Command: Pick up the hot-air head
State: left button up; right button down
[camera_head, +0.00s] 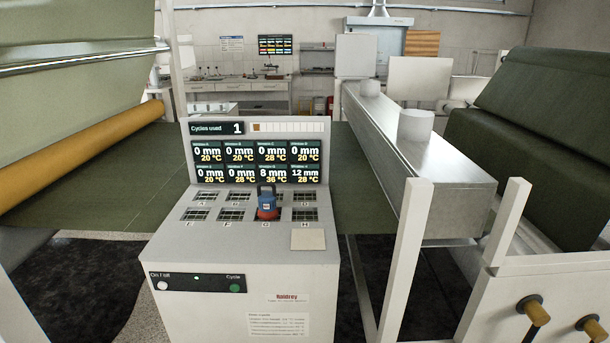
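The hot-air head (267,208) is a small blue and red unit with a dark loop handle on top. It stands upright on the cabinet's sloping top (218,251), over the grille labelled G in the front row. It hides most of that grille and part of the one behind it. Neither of my grippers shows in the head view, and nothing is seen holding the head.
A display (258,160) rises behind the grilles; it reads "Cycles used 1" and gives mm and °C values. A pale square pad (308,239) lies front right. A white post (402,262) and a metal beam (420,170) stand to the right.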

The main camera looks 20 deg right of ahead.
aim_at(268, 211)
jog(key=i+j+z, duration=0.1)
jog(key=i+z, duration=0.25)
jog(key=i, duration=0.2)
jog(key=i+j+z, duration=0.35)
jog(key=i, duration=0.2)
jog(key=l, duration=0.1)
